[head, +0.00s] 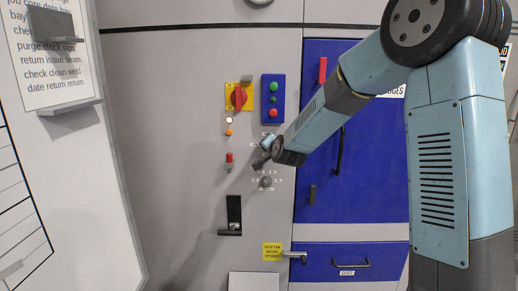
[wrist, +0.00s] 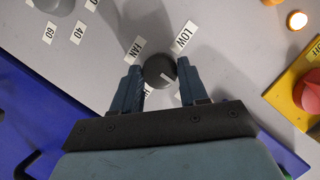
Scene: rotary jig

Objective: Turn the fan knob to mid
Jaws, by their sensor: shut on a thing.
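The fan knob (wrist: 160,70) is a dark round knob on the grey panel, with a pale line on its face. In the wrist view the labels FAN (wrist: 135,49) and LOW (wrist: 184,37) stand beside it; another label below is mostly hidden by the knob and my gripper. My gripper (wrist: 160,82) is shut on the knob, one finger on each side. In the head view my gripper (head: 261,156) reaches the panel and covers the knob, so its setting cannot be read there.
Another grey knob (head: 266,182) with a number scale sits below. A blue cabinet door (head: 375,190) stands right.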

